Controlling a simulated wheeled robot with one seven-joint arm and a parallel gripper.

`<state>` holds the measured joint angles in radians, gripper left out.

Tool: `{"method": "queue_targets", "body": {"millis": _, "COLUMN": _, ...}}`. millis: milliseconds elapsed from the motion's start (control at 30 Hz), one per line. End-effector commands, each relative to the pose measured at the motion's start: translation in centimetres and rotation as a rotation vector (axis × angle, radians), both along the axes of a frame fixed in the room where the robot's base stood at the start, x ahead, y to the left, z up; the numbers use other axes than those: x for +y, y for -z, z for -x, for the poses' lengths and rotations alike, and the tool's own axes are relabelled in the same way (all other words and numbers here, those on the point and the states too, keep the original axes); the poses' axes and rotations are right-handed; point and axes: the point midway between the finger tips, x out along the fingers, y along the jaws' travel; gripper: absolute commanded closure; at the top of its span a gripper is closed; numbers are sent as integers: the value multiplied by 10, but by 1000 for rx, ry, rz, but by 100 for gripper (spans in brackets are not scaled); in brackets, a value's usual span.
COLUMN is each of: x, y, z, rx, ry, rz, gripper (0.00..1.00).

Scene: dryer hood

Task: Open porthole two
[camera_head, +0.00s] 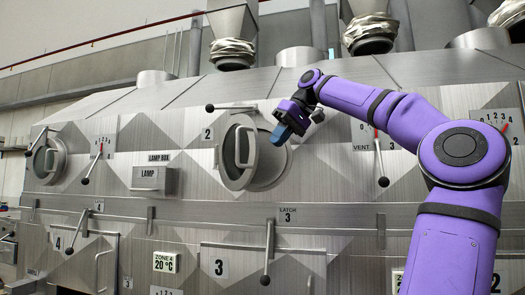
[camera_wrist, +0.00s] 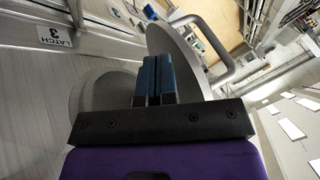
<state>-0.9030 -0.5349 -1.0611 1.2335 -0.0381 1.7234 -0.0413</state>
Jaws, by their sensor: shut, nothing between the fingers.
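Porthole two is on the upper front of the hood, right of the "2" label (camera_head: 207,134). Its round metal door (camera_head: 239,152) stands ajar, swung out from the round seat behind it. A bar handle is on the door's outer face. My gripper (camera_head: 280,134) is shut and empty at the right of the door, its blue fingers pointing down. In the wrist view the fingers (camera_wrist: 154,62) lie in front of the door disc (camera_wrist: 180,42), with the door's handle (camera_wrist: 218,50) beyond the disc. I cannot tell whether they touch the door.
A lever (camera_head: 210,107) sits above porthole two. The lamp box (camera_head: 146,179) and another porthole (camera_head: 47,158) are to the left. A vent lever (camera_head: 382,180) is at the right, beside my arm. The latch 3 lever (camera_head: 268,252) is below.

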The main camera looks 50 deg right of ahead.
Motion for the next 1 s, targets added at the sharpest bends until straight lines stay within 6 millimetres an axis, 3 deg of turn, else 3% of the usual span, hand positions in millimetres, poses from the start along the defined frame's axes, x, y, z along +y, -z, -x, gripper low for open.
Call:
{"method": "queue_targets", "body": {"millis": 200, "x": -46, "y": -38, "z": 10, "rx": -16, "ry": 5, "rz": -24, "gripper": 100}}
{"method": "queue_targets", "body": {"millis": 433, "x": -61, "y": -51, "z": 18, "rx": -19, "ry": 9, "rz": -26, "gripper": 100}}
{"method": "queue_targets", "body": {"millis": 667, "x": -57, "y": -39, "z": 12, "rx": -14, "ry": 10, "rz": -26, "gripper": 100}}
{"method": "queue_targets", "body": {"millis": 1000, "x": -39, "y": 5, "z": -15, "rx": -14, "ry": 10, "rz": -27, "gripper": 100}}
